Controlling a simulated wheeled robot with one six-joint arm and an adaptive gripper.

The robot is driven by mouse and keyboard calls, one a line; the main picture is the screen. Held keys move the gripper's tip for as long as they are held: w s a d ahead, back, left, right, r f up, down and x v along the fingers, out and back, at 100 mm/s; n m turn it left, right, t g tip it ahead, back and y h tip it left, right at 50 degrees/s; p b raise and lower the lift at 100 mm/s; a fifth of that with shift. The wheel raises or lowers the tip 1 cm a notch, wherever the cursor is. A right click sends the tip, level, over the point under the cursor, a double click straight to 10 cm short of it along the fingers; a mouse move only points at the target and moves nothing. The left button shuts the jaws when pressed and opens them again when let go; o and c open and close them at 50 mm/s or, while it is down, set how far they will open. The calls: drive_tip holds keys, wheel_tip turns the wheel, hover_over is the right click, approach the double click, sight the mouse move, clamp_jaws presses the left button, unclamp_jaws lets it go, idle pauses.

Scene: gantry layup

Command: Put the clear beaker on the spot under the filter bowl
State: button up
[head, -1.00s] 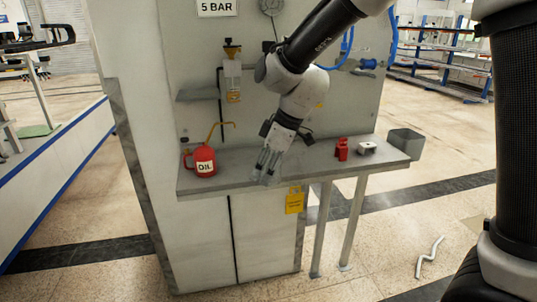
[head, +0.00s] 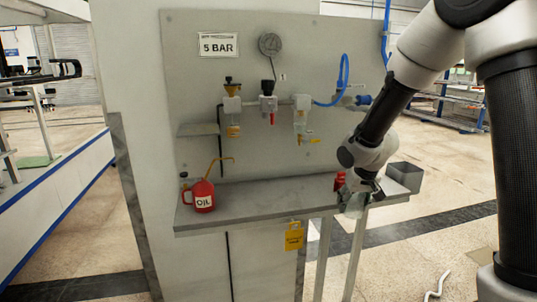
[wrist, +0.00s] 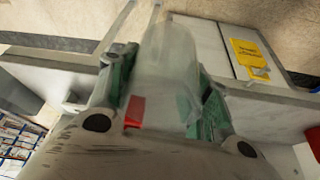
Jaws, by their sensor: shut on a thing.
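My gripper (head: 354,205) is at the right front edge of the bench (head: 270,200). In the wrist view, its green-padded fingers (wrist: 162,95) are shut on the clear beaker (wrist: 168,60), one pad on each side. In the head view the beaker is hard to make out at the fingertips. On the wall panel, a bowl with a yellow fitting (head: 301,120) hangs right of the red-marked unit (head: 268,103); a bowl with amber contents (head: 233,122) hangs further left. I cannot tell for certain which is the filter bowl. No marked spot is distinguishable on the bench.
A red oil can (head: 203,196) with a long spout stands at the bench's left. A red object (head: 340,181) is close behind my gripper, and a grey bin (head: 405,176) is at the right end. The bench's middle is clear. A yellow tag (head: 294,236) hangs at the front.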

drive_tip(key=w+d+f, duration=0.2)
drive_tip(key=d+f, duration=0.2)
drive_tip(key=f, duration=0.1)
drive_tip(key=shift+w+m, duration=0.25)
drive_tip(key=shift+m, duration=0.15)
drive_tip(key=shift+a+f, duration=0.1)
drive_tip(key=shift+a, duration=0.05)
